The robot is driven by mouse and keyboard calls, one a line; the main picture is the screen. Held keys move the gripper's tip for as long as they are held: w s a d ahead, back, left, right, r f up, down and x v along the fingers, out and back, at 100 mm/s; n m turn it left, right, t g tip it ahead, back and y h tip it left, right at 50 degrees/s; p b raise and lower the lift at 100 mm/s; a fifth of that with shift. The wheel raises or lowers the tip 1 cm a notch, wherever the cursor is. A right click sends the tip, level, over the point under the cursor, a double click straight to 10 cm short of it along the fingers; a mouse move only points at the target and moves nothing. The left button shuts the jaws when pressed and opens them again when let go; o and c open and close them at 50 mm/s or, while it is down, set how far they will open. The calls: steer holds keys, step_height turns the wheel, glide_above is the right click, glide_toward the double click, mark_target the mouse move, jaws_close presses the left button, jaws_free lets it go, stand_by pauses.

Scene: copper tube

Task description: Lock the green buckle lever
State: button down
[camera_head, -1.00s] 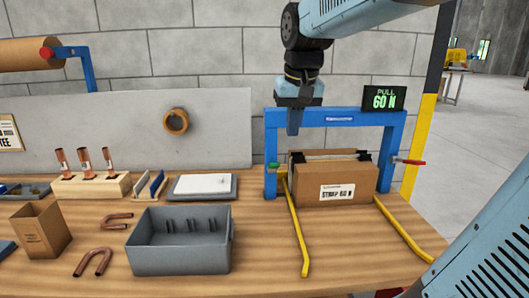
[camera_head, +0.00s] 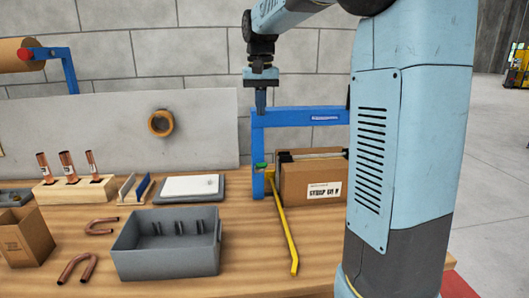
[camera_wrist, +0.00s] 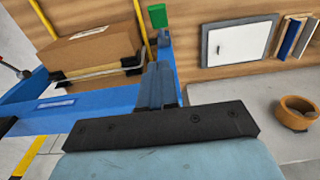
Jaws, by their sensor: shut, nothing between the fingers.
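The green buckle lever (camera_head: 261,166) sits at the left post of the blue frame (camera_head: 290,117), beside the strapped cardboard box (camera_head: 297,181). In the wrist view the green lever (camera_wrist: 157,15) shows past my fingertips, near the top edge. My gripper (camera_head: 260,108) is shut and empty, pointing down at the top of the frame's left post, above the lever. In the wrist view my gripper (camera_wrist: 157,75) overlaps the blue post; whether it touches cannot be told. The red lever (camera_wrist: 22,70) shows at the far left there; my arm hides it in the head view.
A grey bin (camera_head: 165,258), a white panel on a grey tray (camera_head: 190,187), copper tubes (camera_head: 77,268) and a tube block (camera_head: 72,190) stand to the left. Bare table lies between bin and strap.

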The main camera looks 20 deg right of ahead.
glide_above(261, 166)
steer(key=w+d, duration=0.2)
steer(key=w, duration=0.3)
steer(key=f, duration=0.9)
steer(key=shift+a+f, duration=0.25)
steer(key=shift+f, duration=0.15)
steer(key=s+f, duration=0.1)
steer(key=f, duration=0.1)
steer(key=shift+s+a+f, duration=0.15)
steer(key=shift+s+f, duration=0.2)
steer(key=shift+s, duration=0.05)
steer(key=shift+s+a+f, duration=0.1)
steer(key=shift+s+f, duration=0.15)
steer(key=shift+f, duration=0.2)
